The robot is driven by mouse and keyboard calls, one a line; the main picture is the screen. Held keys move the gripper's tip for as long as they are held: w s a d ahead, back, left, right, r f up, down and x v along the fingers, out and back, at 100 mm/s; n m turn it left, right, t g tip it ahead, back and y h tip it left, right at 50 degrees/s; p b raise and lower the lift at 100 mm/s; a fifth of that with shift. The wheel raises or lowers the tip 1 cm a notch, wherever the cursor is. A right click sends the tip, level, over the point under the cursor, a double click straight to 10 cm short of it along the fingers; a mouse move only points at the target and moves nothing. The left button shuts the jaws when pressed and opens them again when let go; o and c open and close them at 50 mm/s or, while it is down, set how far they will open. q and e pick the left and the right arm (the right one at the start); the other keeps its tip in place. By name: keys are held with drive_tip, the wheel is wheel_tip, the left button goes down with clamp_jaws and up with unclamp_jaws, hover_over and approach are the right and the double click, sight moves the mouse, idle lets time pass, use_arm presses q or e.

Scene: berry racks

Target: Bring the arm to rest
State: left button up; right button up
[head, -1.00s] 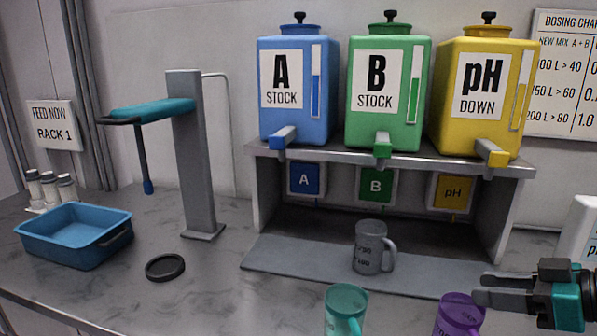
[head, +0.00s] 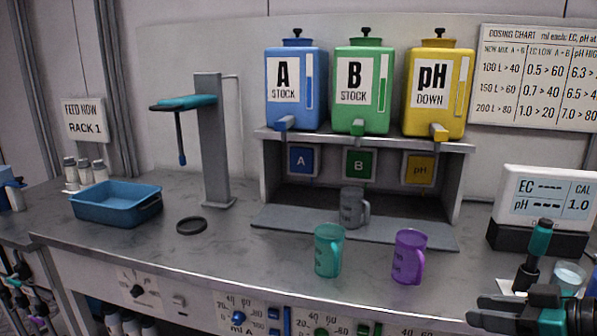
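My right gripper (head: 472,312) is at the lower right corner, its dark fingers pointing left. The fingers look apart, with nothing seen between them. It is in front of the counter's right part, apart from the purple jug (head: 409,257) and to its lower right. A teal jug (head: 328,251) stands upright left of the purple one. A grey jug (head: 352,207) stands on the dosing shelf's base, below the green B stock tank (head: 362,115).
A meter (head: 545,205), a teal-capped probe (head: 540,238) and a clear cup (head: 569,277) are near my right gripper. A blue tray (head: 117,203), black ring (head: 191,226) and grey stand (head: 213,140) are at left. Blue (head: 293,112) and yellow (head: 437,112) tanks flank the green one.

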drive_tip(key=s+a+f+m+h+p, duration=0.1)
drive_tip(key=s+a+f+m+h, duration=0.15)
drive_tip(key=f, duration=0.75)
drive_tip(key=s+a+f+m+h, duration=0.2)
drive_tip(key=s+a+f+h, duration=0.15)
drive_tip(key=f, duration=0.75)
drive_tip(key=s+a+f+t, duration=0.1)
drive_tip(key=s+a+f, duration=0.2)
drive_tip(key=s+a, duration=0.3)
drive_tip(key=shift+a+f, duration=0.2)
drive_tip(key=shift+a, duration=0.4)
